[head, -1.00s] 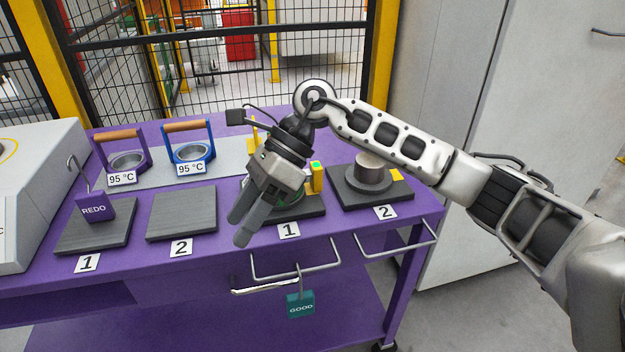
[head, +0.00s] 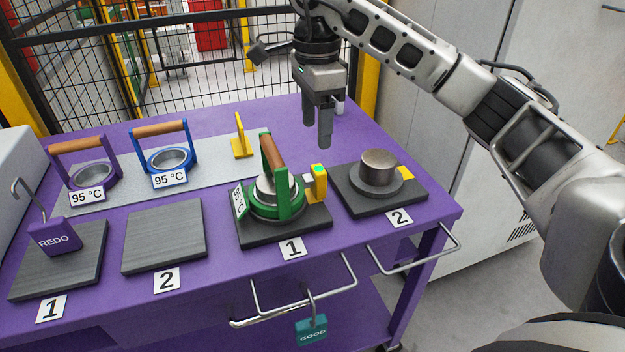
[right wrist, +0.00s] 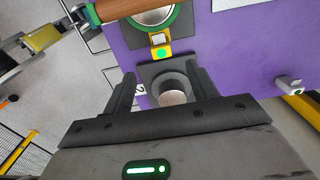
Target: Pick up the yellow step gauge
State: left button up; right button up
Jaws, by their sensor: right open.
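The yellow step gauge (head: 318,183) looks like an upright yellow block with a green lit spot. It stands on the dark right-hand plate 1 (head: 312,222), at the right side of a green ring holder (head: 284,199) with a wooden handle. It also shows in the right wrist view (right wrist: 161,44). My right gripper (head: 324,143) is open and empty, pointing down above the table behind the gauge, apart from it. In the right wrist view its fingers (right wrist: 163,88) frame a grey cylinder (right wrist: 173,97) farther below. My left gripper is out of view.
Right-hand plate 2 (head: 347,196) bears a stepped grey cylinder (head: 378,168) and a yellow patch. A yellow L-shaped bracket (head: 241,140) and purple and blue holders (head: 166,150) stand on a grey mat. Left-hand plate 2 (head: 163,235) is bare.

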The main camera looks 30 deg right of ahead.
aim_at(313, 170)
notch_tip(313, 170, down, 7)
jog(key=shift+s, duration=0.1)
jog(key=shift+w+a+f, duration=0.1)
jog(key=shift+f, duration=1.25)
jog(key=shift+w+a+f, duration=0.1)
jog(key=shift+f, duration=1.25)
jog(key=c, duration=1.1)
